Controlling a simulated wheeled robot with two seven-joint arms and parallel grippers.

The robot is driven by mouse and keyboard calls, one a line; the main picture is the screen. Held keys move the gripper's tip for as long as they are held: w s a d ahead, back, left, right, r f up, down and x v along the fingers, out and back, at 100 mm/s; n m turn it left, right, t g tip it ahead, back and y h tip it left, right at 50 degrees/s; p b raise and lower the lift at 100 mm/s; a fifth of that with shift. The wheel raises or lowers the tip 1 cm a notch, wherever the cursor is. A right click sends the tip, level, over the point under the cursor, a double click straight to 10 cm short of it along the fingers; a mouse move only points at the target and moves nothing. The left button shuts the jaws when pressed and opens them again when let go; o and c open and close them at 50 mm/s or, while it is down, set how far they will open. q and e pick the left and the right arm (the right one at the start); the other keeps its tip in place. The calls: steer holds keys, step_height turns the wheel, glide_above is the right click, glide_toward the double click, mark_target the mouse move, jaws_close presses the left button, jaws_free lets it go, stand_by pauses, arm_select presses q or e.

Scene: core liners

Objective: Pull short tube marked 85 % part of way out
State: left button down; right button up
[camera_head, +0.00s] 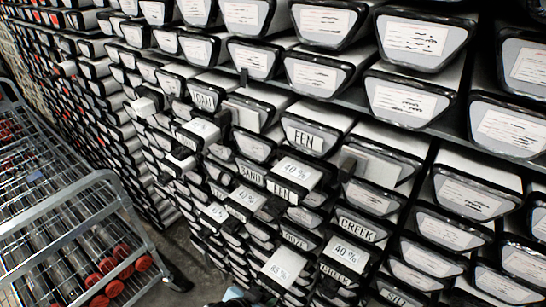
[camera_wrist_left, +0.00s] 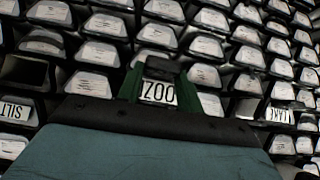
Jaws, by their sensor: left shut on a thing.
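The short tube marked 85 % (camera_head: 283,268) is at the bottom centre of the head view. Its white top shows, so it stands out from the rack face. A tube front labelled OOZE (camera_head: 296,240) is just above it. My left gripper (camera_head: 258,291) is at the bottom edge of the head view, mostly cut off, at the front of the 85 % tube. In the left wrist view my left gripper (camera_wrist_left: 158,92) has green fingers on both sides of a tube end with an upside-down label that seems to read OOZ. The fingers are shut on it. My right gripper is not in view.
The rack (camera_head: 400,100) of black-rimmed tube ends fills most of the view. Other short tubes stand out, such as 40 % FEN (camera_head: 297,172) and 40 % CREEK (camera_head: 350,250). A grey wire cart (camera_head: 70,200) with red-capped tubes stands at the left.

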arm_select(q)
steer(key=s+a+p, duration=0.4)
steer(key=s+a, duration=0.2)
steer(key=s, duration=0.2)
steer(key=shift+s+a+p, duration=0.15)
steer(key=shift+s+p, duration=0.15)
steer(key=shift+p, duration=0.05)
stand_by(0.4)
